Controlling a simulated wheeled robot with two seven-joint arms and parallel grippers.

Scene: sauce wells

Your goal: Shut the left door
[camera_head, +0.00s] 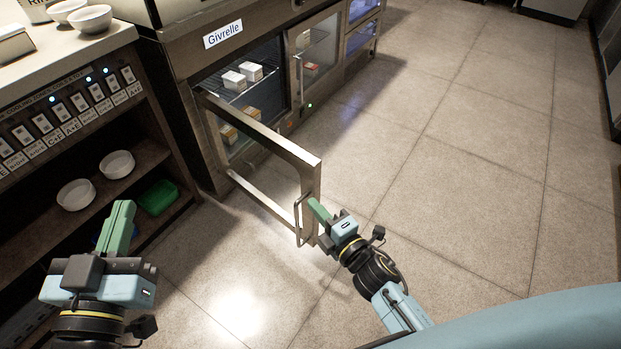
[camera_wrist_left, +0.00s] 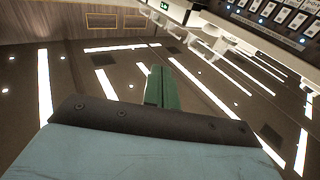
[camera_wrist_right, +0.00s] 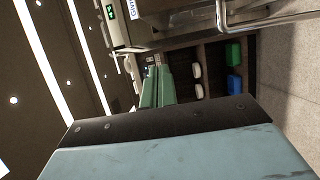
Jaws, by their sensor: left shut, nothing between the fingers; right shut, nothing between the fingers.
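The left door (camera_head: 262,133), a steel frame with a see-through pane, stands swung wide open from the fridge labelled Givrelle (camera_head: 223,35). Its upright bar handle (camera_head: 298,222) is near the free edge. My right gripper (camera_head: 316,208) is shut and empty, close beside the door's free edge; I cannot tell whether it touches. Its green fingers also show in the right wrist view (camera_wrist_right: 158,85). A steel bar runs across the top of that view. My left gripper (camera_head: 120,222) is shut and empty, in front of the shelf unit, away from the door.
The fridge's right door (camera_head: 315,45) looks closed. White and yellowish boxes (camera_head: 250,70) stand on the fridge racks. The shelf unit at left holds white bowls (camera_head: 76,193) and a green container (camera_head: 158,197). The tiled floor (camera_head: 450,160) at right is clear.

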